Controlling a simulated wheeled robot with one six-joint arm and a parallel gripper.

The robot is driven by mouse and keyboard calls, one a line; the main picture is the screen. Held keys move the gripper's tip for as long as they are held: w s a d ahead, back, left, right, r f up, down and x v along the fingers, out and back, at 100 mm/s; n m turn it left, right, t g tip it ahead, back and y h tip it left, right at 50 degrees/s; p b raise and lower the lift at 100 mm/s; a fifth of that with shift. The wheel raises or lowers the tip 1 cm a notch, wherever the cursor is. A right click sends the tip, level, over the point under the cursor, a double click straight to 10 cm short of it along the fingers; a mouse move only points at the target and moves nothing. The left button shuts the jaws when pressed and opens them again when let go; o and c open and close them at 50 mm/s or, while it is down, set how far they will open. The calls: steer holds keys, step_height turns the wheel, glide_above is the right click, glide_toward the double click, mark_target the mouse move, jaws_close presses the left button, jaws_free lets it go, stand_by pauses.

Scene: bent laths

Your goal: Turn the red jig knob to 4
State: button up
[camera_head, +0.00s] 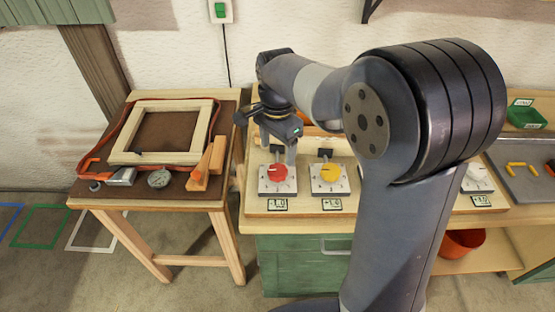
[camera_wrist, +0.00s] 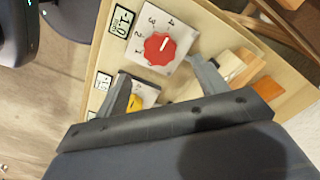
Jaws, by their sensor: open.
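The red knob (camera_head: 277,172) sits on a white square plate on the bench, with numbers around it. In the wrist view the red knob (camera_wrist: 159,49) has a short white pointer mark, tilted up and right, roughly toward the 4; its exact setting is hard to tell. A small display card (camera_wrist: 122,21) beside the plate reads about 1.0. My gripper (camera_head: 281,154) is just above and behind the knob in the head view. In the wrist view my gripper (camera_wrist: 158,67) is open and empty, its fingers apart, with the knob ahead between the tips; contact is not visible.
A yellow knob (camera_head: 329,172) on its own plate stands close at the right. A white knob (camera_head: 477,180) is farther right, partly behind my arm. A side table (camera_head: 150,203) with a wooden frame is at the left. A grey tray (camera_head: 518,182) lies far right.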

mark_target(277, 170)
step_height(277, 170, up, 4)
steer(key=shift+f, duration=0.2)
step_height(277, 170, down, 11)
steer(key=shift+f, duration=0.1)
steer(key=shift+r+n, duration=0.2)
steer(key=shift+n, duration=0.1)
stand_by(0.4)
steer(key=shift+r, duration=0.1)
